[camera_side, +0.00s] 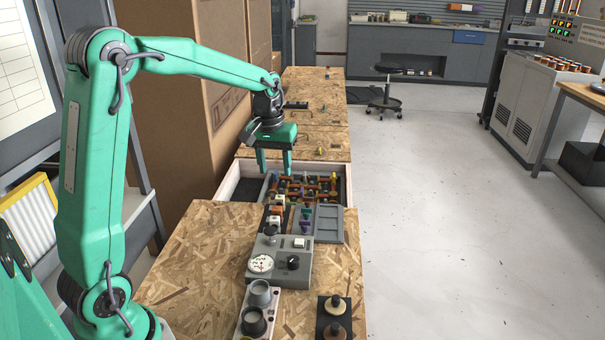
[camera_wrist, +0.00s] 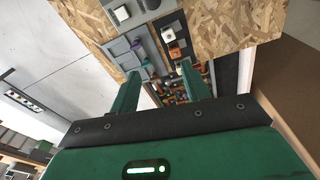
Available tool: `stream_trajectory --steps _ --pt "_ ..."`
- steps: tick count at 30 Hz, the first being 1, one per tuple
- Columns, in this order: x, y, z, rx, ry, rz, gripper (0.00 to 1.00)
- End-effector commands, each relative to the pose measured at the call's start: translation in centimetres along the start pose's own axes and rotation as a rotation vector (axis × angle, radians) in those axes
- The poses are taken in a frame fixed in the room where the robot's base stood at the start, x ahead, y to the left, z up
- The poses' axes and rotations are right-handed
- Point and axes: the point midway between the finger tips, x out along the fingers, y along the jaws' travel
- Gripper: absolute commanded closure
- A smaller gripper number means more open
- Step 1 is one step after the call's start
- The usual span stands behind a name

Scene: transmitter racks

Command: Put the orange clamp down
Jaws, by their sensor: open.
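My gripper (camera_side: 275,168) hangs with its two green fingers pointing down over the white-walled box (camera_side: 349,185). The fingers are apart, with nothing visibly held between them. In the wrist view, my gripper (camera_wrist: 160,70) also shows its fingers spread wide. Several orange clamp-like pieces (camera_side: 311,189) lie among dark and yellow parts in the box, just right of and below the fingers. Orange pieces also show in the wrist view (camera_wrist: 180,97), partly hidden behind the right finger. I cannot tell which one is the orange clamp, nor whether a finger touches any piece.
A grey gauge box (camera_side: 281,262), cups (camera_side: 258,296) and dark knobs (camera_side: 335,304) stand nearer. A tall cardboard box (camera_side: 165,90) is close on the left.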

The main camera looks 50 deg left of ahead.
Motion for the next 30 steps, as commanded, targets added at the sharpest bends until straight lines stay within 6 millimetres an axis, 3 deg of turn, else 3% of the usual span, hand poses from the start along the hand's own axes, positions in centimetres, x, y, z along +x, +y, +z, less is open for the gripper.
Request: stream_trajectory --steps 6,15,22,30 --pt "-3.9 0.9 4.7 0.117 0.070 0.030 0.53" --pt "-7.2 1.1 11.2 0.271 0.162 0.068 0.53" --pt "-8.4 0.6 16.1 0.388 0.234 0.097 0.53" --pt "-8.4 -0.5 21.4 0.519 0.316 0.130 0.53"
